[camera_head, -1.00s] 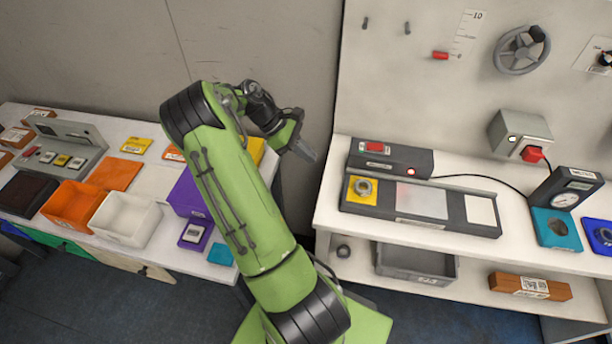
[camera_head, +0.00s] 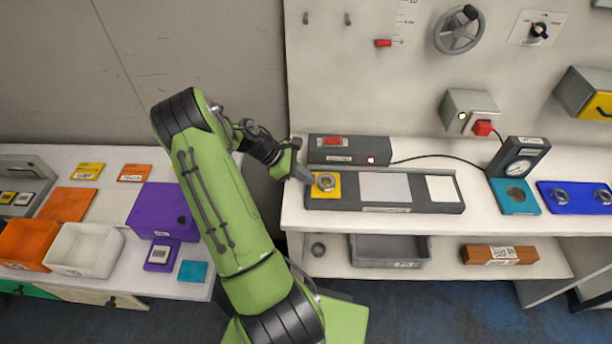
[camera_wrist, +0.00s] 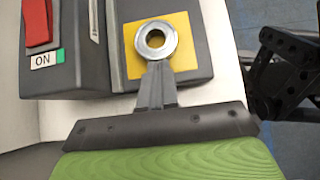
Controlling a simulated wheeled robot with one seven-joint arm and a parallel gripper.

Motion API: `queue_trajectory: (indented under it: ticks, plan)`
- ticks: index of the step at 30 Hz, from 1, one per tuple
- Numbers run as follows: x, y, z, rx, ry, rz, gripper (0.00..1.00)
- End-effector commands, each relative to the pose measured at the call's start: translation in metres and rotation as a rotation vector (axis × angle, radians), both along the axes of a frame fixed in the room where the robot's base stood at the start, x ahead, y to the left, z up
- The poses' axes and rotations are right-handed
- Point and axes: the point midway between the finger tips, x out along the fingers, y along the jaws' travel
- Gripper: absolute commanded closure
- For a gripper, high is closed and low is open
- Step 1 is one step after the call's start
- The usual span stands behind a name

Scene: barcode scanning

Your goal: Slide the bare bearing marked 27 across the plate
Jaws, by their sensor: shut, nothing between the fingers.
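A bare metal bearing (camera_head: 326,182) lies on the yellow square (camera_head: 320,193) at the left end of the dark plate (camera_head: 411,206) on the right bench. In the wrist view the bearing (camera_wrist: 156,41) shows as a steel ring with a dark hole; I cannot read a 27 on it. My gripper (camera_head: 306,178) is shut and empty, just left of the bearing. In the wrist view its fingertips (camera_wrist: 157,66) are at the ring's near edge; I cannot tell whether they touch. The plate also has a light grey panel (camera_head: 385,187) in the middle and a white square (camera_head: 442,189) at the right.
A dark switch box (camera_head: 347,151) with a red switch stands behind the plate. A dial gauge (camera_head: 519,157), a teal pad (camera_head: 516,197) and a blue tray (camera_head: 574,203) with two rings are to the right. A grey bin (camera_head: 389,251) is on the shelf below.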

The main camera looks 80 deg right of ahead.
Motion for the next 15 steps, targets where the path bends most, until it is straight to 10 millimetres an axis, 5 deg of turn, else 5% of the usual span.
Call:
queue_trajectory:
  ticks: [11,15]
  plan:
    - [-0.004,-0.001,0.0,0.001,0.0,0.001,1.0]
    - [-0.028,-0.006,0.002,0.001,0.003,-0.003,1.0]
